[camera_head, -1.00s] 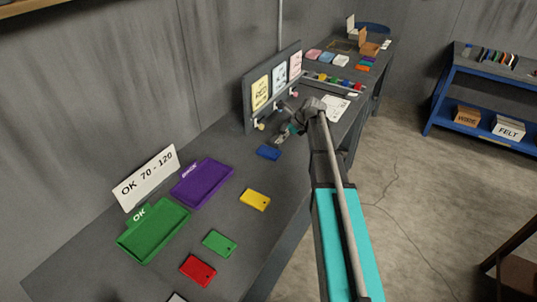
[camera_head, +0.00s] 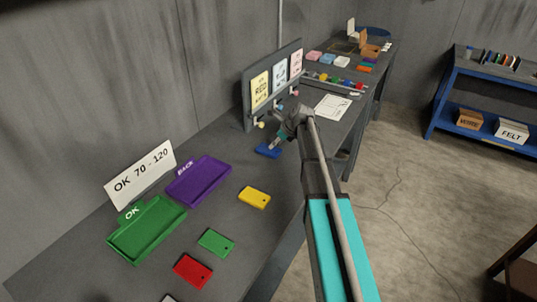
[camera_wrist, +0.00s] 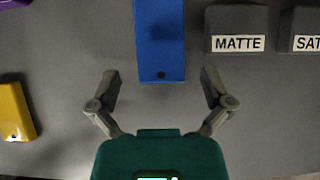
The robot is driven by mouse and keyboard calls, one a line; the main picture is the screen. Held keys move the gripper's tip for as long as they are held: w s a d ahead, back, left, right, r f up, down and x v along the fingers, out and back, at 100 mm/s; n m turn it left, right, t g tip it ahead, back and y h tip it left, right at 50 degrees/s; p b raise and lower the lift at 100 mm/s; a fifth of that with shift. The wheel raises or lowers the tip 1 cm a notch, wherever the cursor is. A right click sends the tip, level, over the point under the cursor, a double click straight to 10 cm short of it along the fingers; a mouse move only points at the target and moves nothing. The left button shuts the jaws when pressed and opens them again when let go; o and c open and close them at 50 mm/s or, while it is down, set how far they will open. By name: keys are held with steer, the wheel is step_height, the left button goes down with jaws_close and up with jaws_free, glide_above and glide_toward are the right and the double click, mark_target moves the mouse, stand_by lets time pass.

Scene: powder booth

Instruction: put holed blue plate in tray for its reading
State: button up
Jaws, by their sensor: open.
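The holed blue plate (camera_head: 268,151) lies flat on the bench, with its dark hole at the near end in the wrist view (camera_wrist: 160,45). My gripper (camera_head: 278,142) is just above and beside it in the head view. In the wrist view my gripper (camera_wrist: 160,85) is open, its fingers spread to either side of the plate's near end, with nothing between them. A green tray (camera_head: 146,232) marked OK stands at the left below a sign reading "OK 70 - 120". A purple tray (camera_head: 199,182) marked BACK is beside it.
Yellow (camera_head: 254,197), green (camera_head: 216,242) and red (camera_head: 193,271) plates lie on the bench in front of the trays. A board with cards (camera_head: 275,86) stands behind my gripper. Grey blocks labelled MATTE (camera_wrist: 237,30) and SAT (camera_wrist: 302,30) are right of the blue plate.

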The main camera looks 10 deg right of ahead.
mark_target(269, 149)
steer(key=shift+f, duration=0.15)
stand_by(0.3)
steer(key=b+x, duration=0.3)
steer(key=shift+f, duration=0.15)
steer(key=shift+b+x, duration=0.8)
steer(key=shift+x, duration=0.1)
steer(key=c, duration=1.1)
steer(key=shift+o, duration=0.2)
